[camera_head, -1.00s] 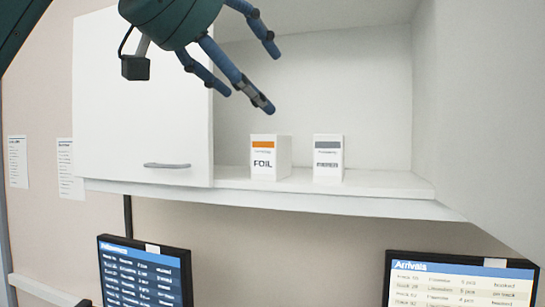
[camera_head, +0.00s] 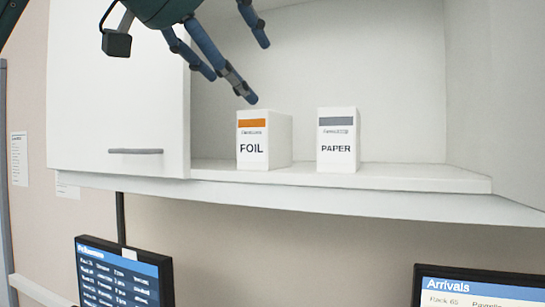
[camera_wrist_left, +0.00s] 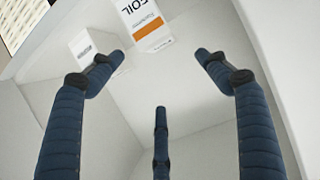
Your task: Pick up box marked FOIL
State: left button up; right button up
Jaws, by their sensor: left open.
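The FOIL box (camera_head: 252,146) is white with an orange band and stands upright on the cabinet shelf. In the left wrist view the FOIL box (camera_wrist_left: 143,25) shows at the top, upside down, beyond the fingers. My left gripper (camera_head: 247,70) is open and empty, with its blue fingers above the FOIL box in the head view. In the left wrist view the left gripper (camera_wrist_left: 160,75) has its three fingers spread, with clear space between them. My right gripper is not in view.
A white PAPER box (camera_head: 338,141) with a grey band stands to the right of the FOIL box, with a gap between. A cabinet door (camera_head: 118,105) is at the left. The shelf (camera_head: 420,178) is bare at the right. Screens (camera_head: 122,275) stand below.

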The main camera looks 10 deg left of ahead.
aim_at(257, 119)
pick_arm(q)
jog(key=f+b, duration=0.2)
jog(key=f, duration=0.1)
jog(key=f+b, duration=0.2)
jog(key=shift+w+d+f, duration=0.1)
jog(key=shift+w+f, duration=0.1)
jog(key=shift+w, duration=0.2)
jog(key=shift+w+d+f, duration=0.1)
jog(key=shift+w, duration=0.2)
jog(key=x, duration=0.4)
jog(key=shift+w+d+p, duration=0.1)
jog(key=shift+w+p, duration=0.15)
jog(key=shift+p, duration=0.05)
jog(key=shift+w+d+f+p, duration=0.2)
jog(key=shift+w+f+p, duration=0.1)
jog(key=shift+w, duration=0.3)
jog(key=p+x, duration=0.1)
jog(key=x, duration=0.2)
jog(key=shift+d, duration=0.15)
jog(key=shift+w+f, duration=0.2)
jog(key=shift+w, duration=0.15)
jog(key=shift+s+r, duration=0.1)
jog(key=shift+s, duration=0.1)
jog(key=c, duration=1)
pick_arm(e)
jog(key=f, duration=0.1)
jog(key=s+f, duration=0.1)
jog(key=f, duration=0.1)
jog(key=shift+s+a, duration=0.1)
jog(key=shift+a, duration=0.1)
